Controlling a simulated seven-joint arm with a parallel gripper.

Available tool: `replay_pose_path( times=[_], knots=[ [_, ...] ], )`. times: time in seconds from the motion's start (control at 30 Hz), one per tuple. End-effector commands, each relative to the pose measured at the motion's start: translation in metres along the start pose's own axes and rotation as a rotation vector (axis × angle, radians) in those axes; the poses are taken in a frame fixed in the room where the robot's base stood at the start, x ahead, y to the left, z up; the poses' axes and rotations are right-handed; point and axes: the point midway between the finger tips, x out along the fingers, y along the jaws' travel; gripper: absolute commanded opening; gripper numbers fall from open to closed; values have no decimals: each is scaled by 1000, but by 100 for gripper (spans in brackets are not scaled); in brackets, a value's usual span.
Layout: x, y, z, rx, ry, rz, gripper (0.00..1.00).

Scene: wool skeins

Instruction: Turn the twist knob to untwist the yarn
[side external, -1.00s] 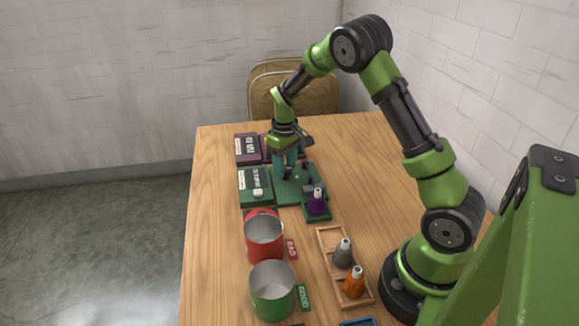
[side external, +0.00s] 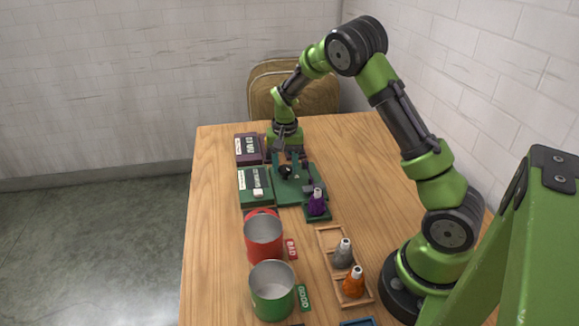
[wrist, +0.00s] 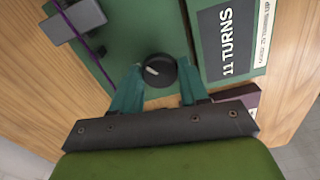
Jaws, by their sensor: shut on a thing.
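The twist knob (wrist: 159,70) is a round black dial with a pale pointer mark, set on a green base plate (wrist: 128,32). It also shows in the side view (side external: 286,172). My gripper (wrist: 160,66) has its teal fingers on either side of the knob, closed on it. A thin purple yarn (wrist: 94,62) runs from a grey block (wrist: 87,18) past the knob's left side in the wrist view. A green box (wrist: 228,42) beside the knob has a dark display reading "11 TURNS". A second label on it is only partly legible.
A purple yarn cone (side external: 317,203) stands at the plate's front right corner. A red can (side external: 263,238) and a green can (side external: 272,291) stand nearer the camera. A wooden rack (side external: 328,238) holds a grey and an orange cone. A purple box (side external: 247,149) lies farther back.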

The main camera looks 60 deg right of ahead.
Motion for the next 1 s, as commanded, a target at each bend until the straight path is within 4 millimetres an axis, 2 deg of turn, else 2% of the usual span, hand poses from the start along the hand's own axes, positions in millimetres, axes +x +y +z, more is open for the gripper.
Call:
replay_pose_path(
  times=[0.33, 0.83, 0.87, 1.0],
  knots=[
    [-2, 0, 0, 129, -1, -1, 14],
    [-2, 0, 0, 147, 0, -1, 14],
    [-2, 0, 0, 147, 0, -1, 45],
    [-1, 0, 0, 146, 0, -1, 67]
  ],
)
